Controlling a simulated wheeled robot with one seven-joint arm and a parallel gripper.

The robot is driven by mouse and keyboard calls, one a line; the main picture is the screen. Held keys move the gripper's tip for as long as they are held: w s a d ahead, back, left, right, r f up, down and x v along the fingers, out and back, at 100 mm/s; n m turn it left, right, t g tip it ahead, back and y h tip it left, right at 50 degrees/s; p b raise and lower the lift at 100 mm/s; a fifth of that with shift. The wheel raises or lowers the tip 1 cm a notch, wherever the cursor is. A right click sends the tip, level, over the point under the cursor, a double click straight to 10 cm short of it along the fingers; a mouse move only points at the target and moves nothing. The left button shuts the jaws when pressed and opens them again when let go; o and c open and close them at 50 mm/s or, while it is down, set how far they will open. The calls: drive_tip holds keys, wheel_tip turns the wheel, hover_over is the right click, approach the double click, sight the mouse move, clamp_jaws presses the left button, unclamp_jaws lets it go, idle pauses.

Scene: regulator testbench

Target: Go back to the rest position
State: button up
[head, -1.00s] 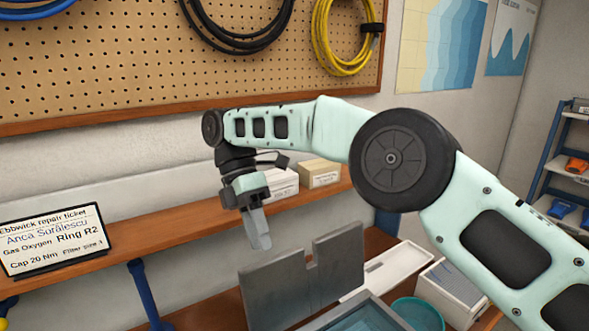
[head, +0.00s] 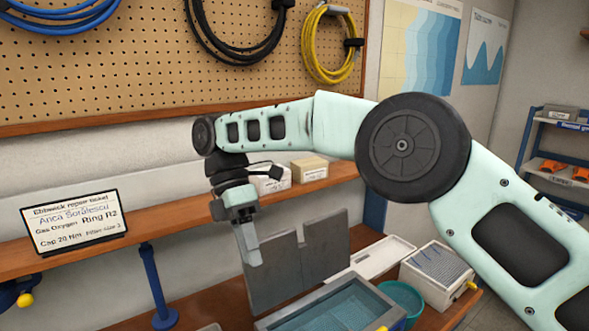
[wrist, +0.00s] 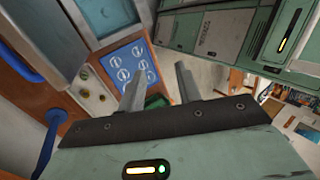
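My gripper (head: 250,252) hangs down from my bent arm in the head view, in front of the shelf and beside a grey notched panel (head: 298,262). In the wrist view the two fingers of my gripper (wrist: 162,82) stand apart with nothing between them. The gripper is open and empty. Beyond the fingers in the wrist view lies a blue panel with white round marks (wrist: 126,62).
A repair ticket sign (head: 75,222) and small boxes (head: 309,169) stand on the wooden shelf (head: 165,222). Below are a blue-lined tray (head: 345,308), a teal bowl (head: 403,298) and a white box (head: 437,276). A storage rack (head: 560,150) stands at right.

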drive_tip(key=s+d+f+m+t+y+b, duration=0.2)
drive_tip(key=s+d+f+m+b, duration=0.4)
drive_tip(key=s+d, duration=0.5)
drive_tip(key=s+d+f+m+t+y+b, duration=0.2)
drive_tip(key=s+d+f+m+b, duration=0.4)
drive_tip(key=s+d+f+m, duration=0.4)
drive_tip(key=shift+s+d+t+b, duration=0.4)
drive_tip(key=shift+s+d+t, duration=0.2)
drive_tip(key=shift+s, duration=0.3)
